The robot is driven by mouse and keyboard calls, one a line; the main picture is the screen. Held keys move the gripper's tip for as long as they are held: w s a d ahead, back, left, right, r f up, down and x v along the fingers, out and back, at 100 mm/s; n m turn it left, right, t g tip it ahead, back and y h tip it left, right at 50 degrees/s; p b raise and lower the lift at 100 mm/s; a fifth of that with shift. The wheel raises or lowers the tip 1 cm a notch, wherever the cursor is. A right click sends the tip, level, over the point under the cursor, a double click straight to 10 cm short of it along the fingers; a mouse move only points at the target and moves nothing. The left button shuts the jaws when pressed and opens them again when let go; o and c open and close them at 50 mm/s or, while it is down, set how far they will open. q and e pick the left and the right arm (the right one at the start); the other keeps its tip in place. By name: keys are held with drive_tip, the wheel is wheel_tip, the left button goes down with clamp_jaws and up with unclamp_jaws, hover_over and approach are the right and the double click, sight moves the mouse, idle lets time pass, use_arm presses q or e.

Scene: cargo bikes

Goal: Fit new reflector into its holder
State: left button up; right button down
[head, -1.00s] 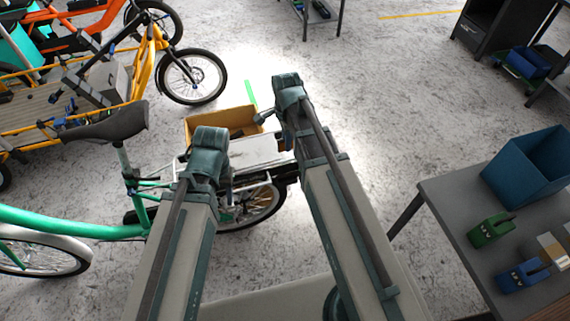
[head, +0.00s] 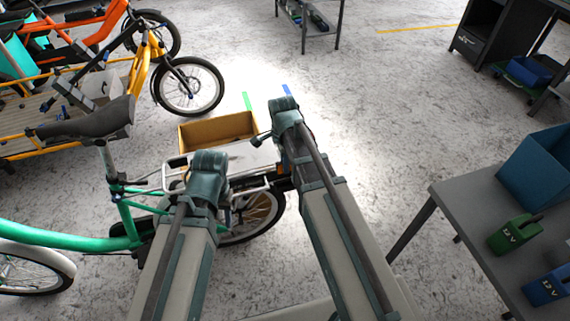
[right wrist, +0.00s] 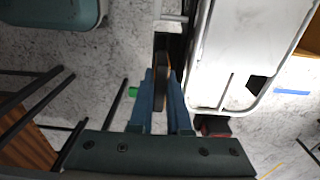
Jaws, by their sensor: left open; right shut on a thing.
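The green cargo bike's rear rack (head: 245,155) sits above its rear wheel at centre left, partly hidden by my arms. In the right wrist view the rack's pale top and rail (right wrist: 243,45) are at the right. My right gripper (right wrist: 160,100) is shut on a thin dark disc (right wrist: 161,68), seen edge-on; it looks like the reflector. The disc is beside the rack, apart from its rail in the picture. A small dark part with red (right wrist: 213,126) shows at the rack's end; I cannot tell whether it is the holder. My left gripper is mostly hidden behind its arm, open.
A tan box (head: 218,129) is at the rack's far side. A grey table (head: 455,190) at right carries a blue bin (head: 540,168), a green battery (head: 514,235) and a blue battery (head: 548,288). A yellow bike (head: 150,75) stands at upper left. The floor between is clear.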

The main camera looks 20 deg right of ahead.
drive_tip(key=shift+d+f+b, duration=0.1)
drive_tip(key=shift+f+b, duration=2.95)
drive_tip(key=shift+f, duration=0.1)
drive_tip(key=shift+f+b, duration=0.75)
drive_tip(key=shift+r+p, duration=0.8)
drive_tip(key=shift+f+b, duration=1)
drive_tip(key=shift+r, duration=0.25)
drive_tip(key=shift+r+p, duration=0.75)
drive_tip(key=shift+p, duration=0.25)
drive_tip(key=shift+f+b, duration=0.95)
drive_tip(key=c, duration=0.8)
unclamp_jaws()
